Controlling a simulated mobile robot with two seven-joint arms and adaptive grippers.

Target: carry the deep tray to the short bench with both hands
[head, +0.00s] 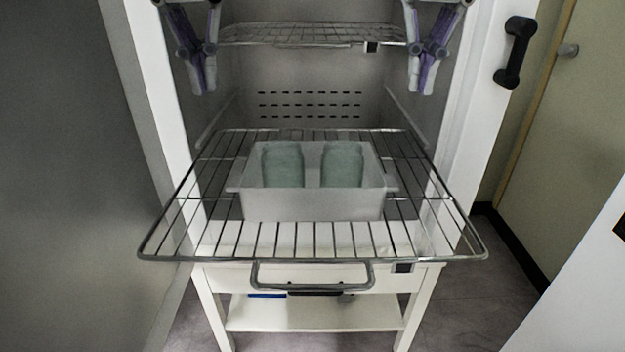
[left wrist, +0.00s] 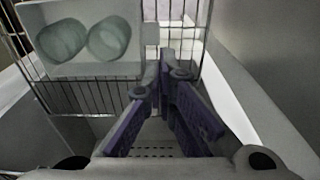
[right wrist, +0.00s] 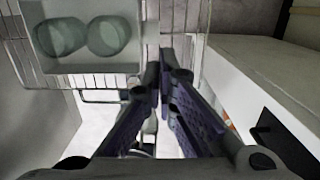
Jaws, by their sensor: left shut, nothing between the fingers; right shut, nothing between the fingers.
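The deep tray (head: 312,205) is a light grey bin with two greenish jars (head: 283,165) in it. It stands on a wire shelf (head: 215,225) pulled out of the freeze dryer. My left gripper (head: 204,90) is shut and empty, above and to the left of the tray. My right gripper (head: 420,90) is shut and empty, above and to the right. Neither touches the tray. In the left wrist view the tray (left wrist: 85,68) is at upper left, with the shut fingers at centre. In the right wrist view the tray (right wrist: 90,66) is also at upper left.
A second wire shelf (head: 305,34) is higher in the chamber. A white bench-like stand (head: 315,316) with a lower shelf is below the pulled-out shelf. White door frame edges flank both sides. A black handle (head: 515,52) is at upper right. Grey floor shows at lower right.

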